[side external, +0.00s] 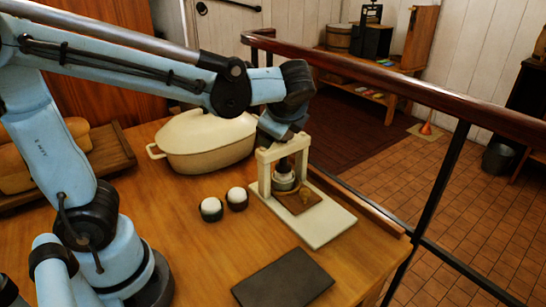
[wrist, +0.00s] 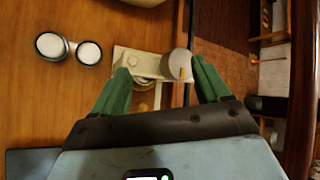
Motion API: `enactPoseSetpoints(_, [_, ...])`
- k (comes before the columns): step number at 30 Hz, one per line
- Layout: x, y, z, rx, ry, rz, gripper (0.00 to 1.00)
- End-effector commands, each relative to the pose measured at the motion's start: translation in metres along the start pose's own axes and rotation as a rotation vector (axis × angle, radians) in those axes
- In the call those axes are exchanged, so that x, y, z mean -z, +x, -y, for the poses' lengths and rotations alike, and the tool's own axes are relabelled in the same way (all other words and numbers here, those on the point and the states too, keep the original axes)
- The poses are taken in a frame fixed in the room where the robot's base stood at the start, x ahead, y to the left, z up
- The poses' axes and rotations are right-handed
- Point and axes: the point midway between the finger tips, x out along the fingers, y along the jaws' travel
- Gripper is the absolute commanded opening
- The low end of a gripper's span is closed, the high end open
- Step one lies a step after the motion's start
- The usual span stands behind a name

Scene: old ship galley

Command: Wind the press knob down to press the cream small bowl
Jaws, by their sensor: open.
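The press (side external: 266,170) is a cream frame with two posts and a top beam on a pale base, standing at the table's right side. Its round grey knob (wrist: 180,64) has a yellow mark and shows in the wrist view between my fingers, nearer the right one. My gripper (wrist: 162,68) has green fingers, open and apart on either side of the knob; neither clearly touches it. In the side view the arm's end covers the press top and hides the knob. A small round cream bowl (side external: 284,183) appears to sit under the beam, partly hidden by the press parts.
Two small dark cups with white tops (side external: 211,208) stand left of the press. A large cream lidded pot (side external: 205,145) is behind them. A dark flat slab (side external: 283,278) lies in front. A wooden rail (side external: 400,85) runs along the right.

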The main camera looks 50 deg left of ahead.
Motion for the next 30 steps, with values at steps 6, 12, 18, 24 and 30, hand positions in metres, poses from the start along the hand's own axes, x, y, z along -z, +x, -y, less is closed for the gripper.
enactPoseSetpoints(6, [0.023,-0.005,0.023,0.103,0.386,0.312,0.76])
enactPoseSetpoints(12, [0.048,-0.024,0.024,0.135,0.641,0.621,0.76])
enactPoseSetpoints(18, [0.071,-0.030,0.002,0.115,0.754,0.827,0.76])
enactPoseSetpoints(24, [0.083,-0.008,-0.014,0.116,0.752,0.822,0.76])
enactPoseSetpoints(30, [0.076,0.003,-0.011,0.113,0.750,0.822,0.76])
